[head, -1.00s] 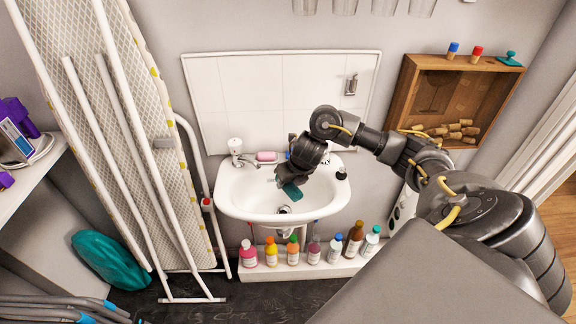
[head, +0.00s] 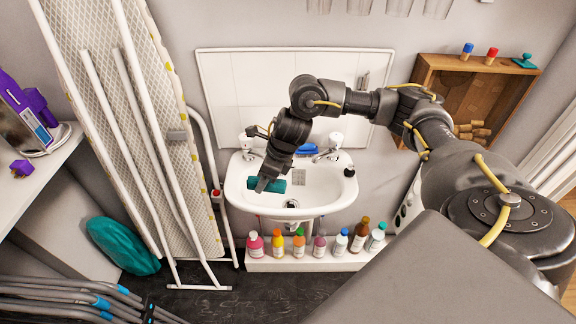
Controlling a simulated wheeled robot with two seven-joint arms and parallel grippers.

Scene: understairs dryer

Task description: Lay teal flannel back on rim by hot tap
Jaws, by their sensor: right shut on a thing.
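The teal flannel (head: 280,186) is in the jaws of my right gripper (head: 264,184). It looks like a small folded or rolled bundle at the left side of the white basin (head: 335,197), near the left rim. I cannot tell whether it touches the basin. The right tap (head: 331,145) stands at the back right. I cannot tell from their marks which one is hot. My left gripper is not in view.
A blue item (head: 306,148) lies on the back rim between the taps. A grey gridded piece (head: 299,177) shows in the basin. A small dark item (head: 349,171) sits on the right rim. Several bottles (head: 300,243) stand on a ledge below. An ironing board (head: 125,120) leans at left.

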